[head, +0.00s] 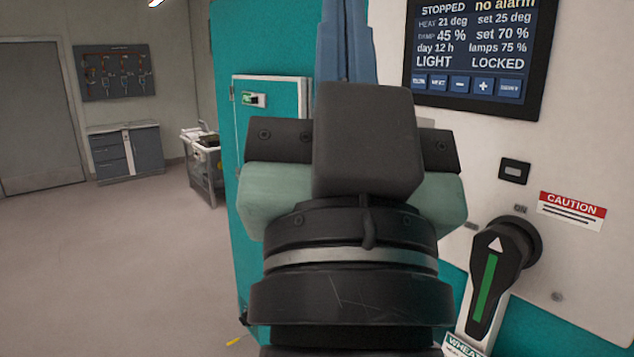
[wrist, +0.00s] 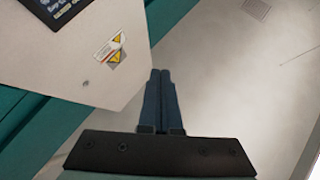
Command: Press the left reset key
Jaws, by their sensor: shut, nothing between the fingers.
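My gripper (head: 345,12) rises in front of the teal and white chamber in the head view, its two blue fingers together and upright. It also shows in the wrist view (wrist: 161,74), with the fingers side by side and nothing between them. I cannot make out a key marked reset in either view; my wrist and gripper hide part of the chamber front. A dark display (head: 478,55) at the upper right reads STOPPED, no alarm and LOCKED. It has a row of blue keys (head: 459,85) with labels partly too small to read.
A black rotary handle (head: 491,270) with a green stripe stands at ON, right of my wrist. A small black-framed switch (head: 515,171) and a caution label (head: 571,210) are above it. A cart (head: 203,165) and drawer cabinet (head: 126,152) stand left, with open floor before them.

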